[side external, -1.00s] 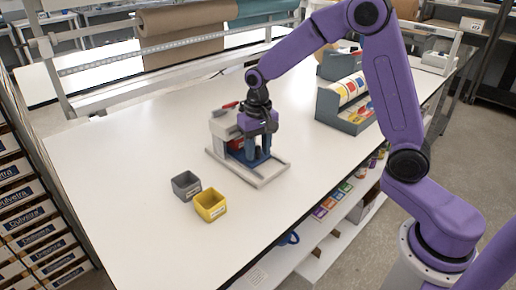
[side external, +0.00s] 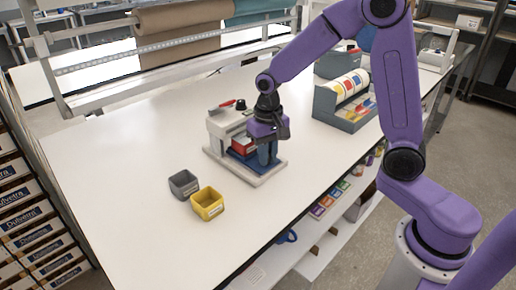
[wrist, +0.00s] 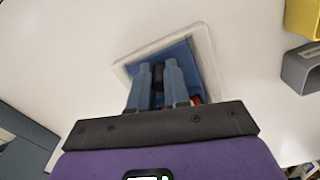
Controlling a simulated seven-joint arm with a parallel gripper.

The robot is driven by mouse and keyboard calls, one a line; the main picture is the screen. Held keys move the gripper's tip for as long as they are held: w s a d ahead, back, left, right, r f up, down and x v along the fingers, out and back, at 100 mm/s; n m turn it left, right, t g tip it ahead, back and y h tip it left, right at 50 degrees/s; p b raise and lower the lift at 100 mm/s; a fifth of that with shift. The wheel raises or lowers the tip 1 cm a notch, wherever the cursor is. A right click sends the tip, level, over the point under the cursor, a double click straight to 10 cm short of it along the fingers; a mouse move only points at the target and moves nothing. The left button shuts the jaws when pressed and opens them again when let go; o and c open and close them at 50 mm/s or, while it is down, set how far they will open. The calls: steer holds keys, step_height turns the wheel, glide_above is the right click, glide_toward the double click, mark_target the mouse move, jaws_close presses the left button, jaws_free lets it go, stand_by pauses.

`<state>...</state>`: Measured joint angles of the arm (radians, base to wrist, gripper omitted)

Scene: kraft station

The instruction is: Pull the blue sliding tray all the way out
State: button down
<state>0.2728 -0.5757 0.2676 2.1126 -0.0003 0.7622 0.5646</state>
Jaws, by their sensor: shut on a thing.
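The blue sliding tray (side external: 251,157) sits in a low white base (side external: 262,178) on the table and extends out of the white housing (side external: 228,122). In the wrist view the tray (wrist: 192,52) shows as a flat blue area inside the base's pale rim. My gripper (wrist: 159,72) points down over the tray, its two blue fingers shut on a dark upright handle (wrist: 158,76). In the side view my gripper (side external: 266,160) covers the handle and part of the tray. A red block (side external: 242,146) shows beside my gripper, near the housing.
A grey bin (side external: 184,184) and a yellow bin (side external: 208,203) stand left of the base. A red-handled tool (side external: 227,104) lies on the housing's top. A grey rack (side external: 345,103) stands at the back right.

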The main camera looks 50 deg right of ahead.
steer(key=s, duration=0.6)
steer(key=c, duration=1.1)
jaws_free()
steer(key=shift+r, duration=0.65)
step_height(320, 180, up, 16)
